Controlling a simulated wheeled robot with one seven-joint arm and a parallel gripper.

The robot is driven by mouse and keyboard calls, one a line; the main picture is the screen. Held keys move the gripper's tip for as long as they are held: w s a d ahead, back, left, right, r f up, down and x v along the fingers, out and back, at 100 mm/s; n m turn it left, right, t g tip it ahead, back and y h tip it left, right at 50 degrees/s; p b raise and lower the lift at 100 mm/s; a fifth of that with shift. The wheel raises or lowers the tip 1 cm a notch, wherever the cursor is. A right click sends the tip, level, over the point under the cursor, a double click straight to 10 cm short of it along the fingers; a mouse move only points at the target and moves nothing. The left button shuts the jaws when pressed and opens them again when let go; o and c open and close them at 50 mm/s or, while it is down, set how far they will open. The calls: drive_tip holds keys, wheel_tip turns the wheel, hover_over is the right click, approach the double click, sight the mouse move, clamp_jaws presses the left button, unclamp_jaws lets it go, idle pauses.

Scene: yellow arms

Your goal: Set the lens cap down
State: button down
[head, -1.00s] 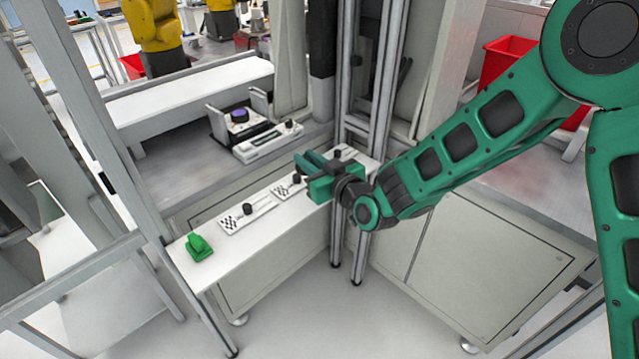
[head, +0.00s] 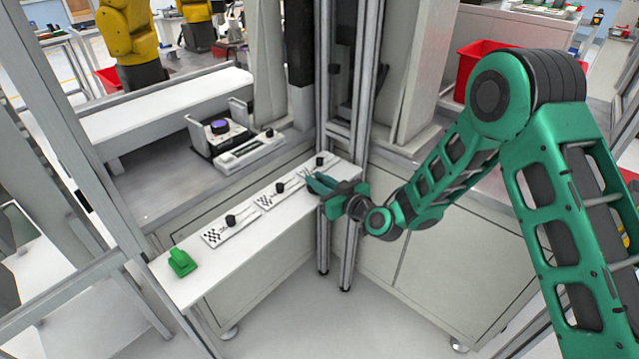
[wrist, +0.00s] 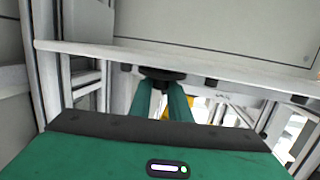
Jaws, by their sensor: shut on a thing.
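My gripper (head: 318,183) is at the front edge of a narrow white shelf (head: 205,271), near its far right end. In the wrist view its two green fingers (wrist: 162,100) are shut on a dark round disc, which looks like the lens cap (wrist: 160,74). The disc shows at the fingertips, close to a pale edge in that view. I cannot tell whether it touches the shelf. In the head view the fingers hide the cap.
Three white cards with checker patterns and black knobs lie along the shelf: near (head: 231,233), middle (head: 279,196) and far (head: 318,168). A green object (head: 181,262) sits at its near end. Metal posts (head: 343,120) stand behind my gripper. Bare shelf lies between cards and front edge.

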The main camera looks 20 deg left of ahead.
drive_tip(key=shift+f, duration=0.2)
drive_tip(key=c, duration=1.7)
unclamp_jaws()
drive_tip(key=shift+f, duration=0.1)
drive_tip(key=shift+o, duration=0.2)
drive_tip(key=v, duration=1.2)
